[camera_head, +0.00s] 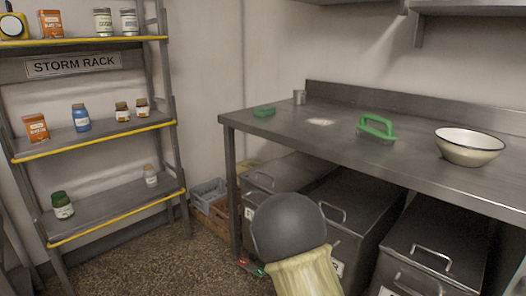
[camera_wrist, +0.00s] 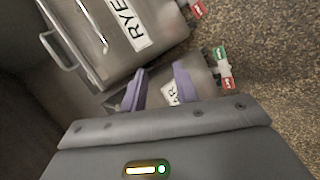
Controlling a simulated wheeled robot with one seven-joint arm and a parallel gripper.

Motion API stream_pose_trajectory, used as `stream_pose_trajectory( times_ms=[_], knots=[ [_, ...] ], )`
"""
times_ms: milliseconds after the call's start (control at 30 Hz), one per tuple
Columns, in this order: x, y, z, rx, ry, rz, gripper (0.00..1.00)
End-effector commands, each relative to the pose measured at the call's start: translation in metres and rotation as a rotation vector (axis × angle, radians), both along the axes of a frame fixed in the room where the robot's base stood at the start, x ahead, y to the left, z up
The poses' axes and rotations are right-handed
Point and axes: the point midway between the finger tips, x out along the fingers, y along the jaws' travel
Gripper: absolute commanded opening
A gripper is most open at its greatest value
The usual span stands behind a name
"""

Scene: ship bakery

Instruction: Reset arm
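My gripper (camera_wrist: 160,75) shows in the wrist view with its two purple fingers apart and nothing between them. It points down toward the floor beside the metal bins. A bin (camera_wrist: 90,50) with a label reading "RYE" is at the upper left of that view. Another label, partly hidden by a finger, lies beyond the fingers. In the head view my arm shows as a dark grey round joint and a cream sleeve at the lower middle, in front of the bins. The gripper itself is hidden there.
A steel counter (camera_head: 330,142) holds a cream bowl (camera_head: 468,148), a green-handled tool (camera_head: 377,127), a green ring-like item (camera_head: 264,111) and a small metal cup (camera_head: 299,97). Metal bins (camera_head: 432,245) stand underneath. A storm rack (camera_head: 110,130) with jars is at left. Speckled floor lies between.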

Motion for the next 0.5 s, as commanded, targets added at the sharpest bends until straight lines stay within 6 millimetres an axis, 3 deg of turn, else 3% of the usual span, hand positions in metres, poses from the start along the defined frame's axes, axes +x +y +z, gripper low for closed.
stream_pose_trajectory(
  times_ms=[500],
  knots=[
    [-0.085,0.008,0.036,0.384,0.051,-0.152,0.30]
  ],
)
